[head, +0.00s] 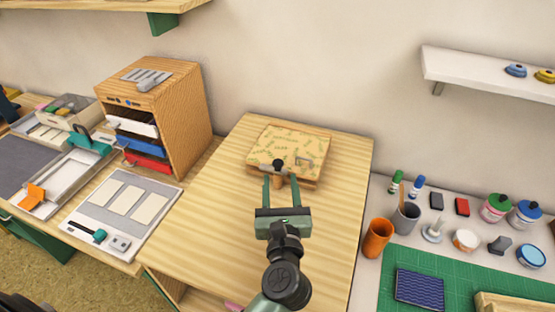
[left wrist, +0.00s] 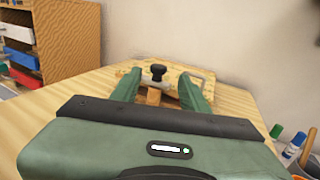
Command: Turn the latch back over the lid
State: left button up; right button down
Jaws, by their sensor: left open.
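A low wooden box with a patterned yellow lid (head: 290,145) sits closed on the light wooden table. A metal handle (head: 305,161) stands on the lid's right side. At the box's front edge is a small wooden latch (head: 279,181) with a black knob (head: 278,164). The latch points off the lid toward me. My left gripper (head: 282,183) is open, its green fingers on either side of the latch. The left wrist view shows the knob (left wrist: 158,71) and latch (left wrist: 153,95) between the fingers; I cannot tell whether they touch. My right gripper is not in view.
A wooden cabinet with coloured trays (head: 150,110) stands at the left. A grey board with cream cards (head: 125,212) lies in front of it. Cups (head: 377,238), pots and a green mat (head: 455,270) are on the right. The table around the box is clear.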

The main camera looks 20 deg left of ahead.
aim_at(278, 166)
pick_arm(q)
jog(key=shift+w+a, duration=0.2)
jog(key=shift+w, duration=0.25)
jog(key=p+x, duration=0.2)
jog(key=x, duration=0.4)
jog(key=shift+w+a, duration=0.15)
jog(key=shift+w, duration=0.1)
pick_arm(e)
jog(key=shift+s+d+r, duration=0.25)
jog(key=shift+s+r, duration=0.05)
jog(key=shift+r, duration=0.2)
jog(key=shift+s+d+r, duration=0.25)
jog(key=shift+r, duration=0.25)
pick_arm(q)
jog(key=c, duration=0.9)
grip_shut()
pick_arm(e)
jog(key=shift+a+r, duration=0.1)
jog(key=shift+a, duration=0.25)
